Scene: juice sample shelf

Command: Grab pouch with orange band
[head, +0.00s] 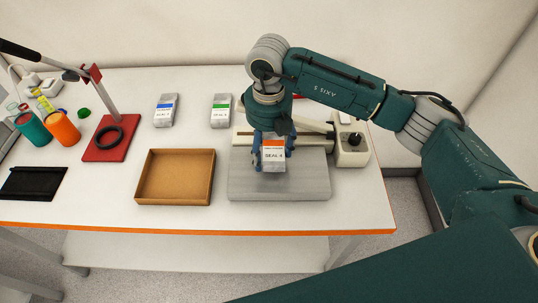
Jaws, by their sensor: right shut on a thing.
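The pouch with the orange band (274,158) is white and silver with dark lettering. It is in the head view, upright at the grey plate of the sealing device (300,187). My right gripper (273,150) comes down from above and is shut on this pouch, with blue fingers on its left and right sides. The gripper hides the pouch's top. I cannot tell whether the pouch touches the plate. My left gripper is not in view.
An empty brown tray (175,199) lies left of the plate. A red stand (106,145), cups and a black tray (32,183) are farther left.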

